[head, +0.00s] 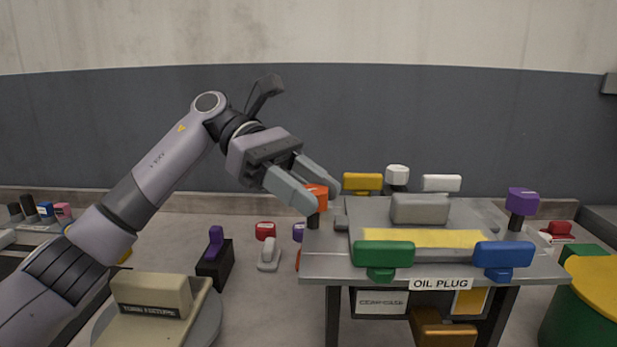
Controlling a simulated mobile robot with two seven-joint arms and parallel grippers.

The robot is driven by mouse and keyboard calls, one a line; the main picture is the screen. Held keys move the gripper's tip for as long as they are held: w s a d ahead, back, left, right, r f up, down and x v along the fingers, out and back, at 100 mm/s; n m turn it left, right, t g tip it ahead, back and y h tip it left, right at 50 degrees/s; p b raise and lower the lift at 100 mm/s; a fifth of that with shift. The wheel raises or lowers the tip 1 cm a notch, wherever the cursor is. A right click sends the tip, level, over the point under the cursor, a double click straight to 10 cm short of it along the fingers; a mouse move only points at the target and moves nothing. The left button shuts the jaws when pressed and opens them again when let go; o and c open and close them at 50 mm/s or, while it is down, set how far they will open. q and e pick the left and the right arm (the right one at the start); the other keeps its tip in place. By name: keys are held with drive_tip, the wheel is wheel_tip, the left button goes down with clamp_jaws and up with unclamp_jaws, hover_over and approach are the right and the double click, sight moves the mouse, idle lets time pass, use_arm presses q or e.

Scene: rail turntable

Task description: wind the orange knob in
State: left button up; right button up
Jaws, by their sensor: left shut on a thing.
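The orange knob (317,191) stands on a dark stem at the left back corner of a grey metal table (322,262). My left gripper (325,198) reaches in from the left and is shut on the orange knob, with one finger in front of it and the other behind. The near finger hides part of the knob. My right gripper is not in view.
The table carries green (383,254), blue (503,254), yellow (362,182) and purple (522,201) handles around a grey block (420,208). A label reads "OIL PLUG" (440,284). A beige "TURN FIXTURE" block (150,295) is at lower left. A green-and-yellow drum (590,310) stands at right.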

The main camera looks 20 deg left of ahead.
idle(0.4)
use_arm(q)
drive_tip(key=o, duration=1)
drive_tip(key=shift+c, duration=0.2)
drive_tip(key=shift+a, duration=0.1)
drive_tip(key=v, duration=0.7)
drive_tip(key=shift+r, duration=0.15)
